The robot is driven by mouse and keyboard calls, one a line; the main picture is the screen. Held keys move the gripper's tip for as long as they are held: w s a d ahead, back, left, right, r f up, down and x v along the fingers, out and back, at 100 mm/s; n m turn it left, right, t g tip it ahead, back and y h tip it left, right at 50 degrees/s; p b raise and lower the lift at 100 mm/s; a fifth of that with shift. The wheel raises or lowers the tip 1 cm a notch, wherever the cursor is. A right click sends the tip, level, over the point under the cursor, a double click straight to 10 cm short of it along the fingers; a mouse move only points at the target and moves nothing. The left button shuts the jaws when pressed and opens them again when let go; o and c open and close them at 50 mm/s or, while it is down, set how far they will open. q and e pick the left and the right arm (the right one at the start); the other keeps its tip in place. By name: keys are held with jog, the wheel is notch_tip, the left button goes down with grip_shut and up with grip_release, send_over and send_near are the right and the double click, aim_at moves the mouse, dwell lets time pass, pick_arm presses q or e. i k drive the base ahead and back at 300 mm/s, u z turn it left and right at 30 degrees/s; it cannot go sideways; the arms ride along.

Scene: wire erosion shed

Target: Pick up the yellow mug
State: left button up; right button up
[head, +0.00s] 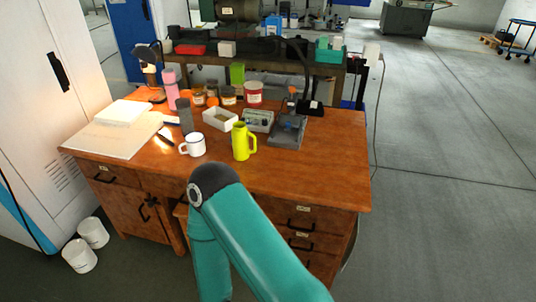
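A tall yellow-green mug (241,142) with a handle on its right side stands upright on the wooden desk (320,165), near the middle of the top. A white mug (193,145) with a dark rim stands to its left, apart from it. A teal arm of mine rises from the bottom of the head view in front of the desk, with its bend just below the yellow mug. Neither gripper shows in this view. Nothing covers the yellow mug.
Behind the mugs are a white tray (219,118), a grey box with controls (258,120), a grey device (289,130) and several jars. A board (112,138) with papers lies at the left. The desk's front right area is clear. Two white buckets (80,256) stand on the floor.

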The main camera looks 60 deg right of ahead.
aim_at(245, 142)
jog(key=k, duration=0.7)
jog(key=z, duration=0.15)
jog(key=i, duration=0.15)
jog(key=z, duration=2.2)
jog(key=i, duration=0.9)
jog(key=u, duration=0.2)
jog(key=k, duration=0.8)
jog(key=z, duration=0.15)
jog(key=i, duration=0.55)
jog(key=z, duration=0.05)
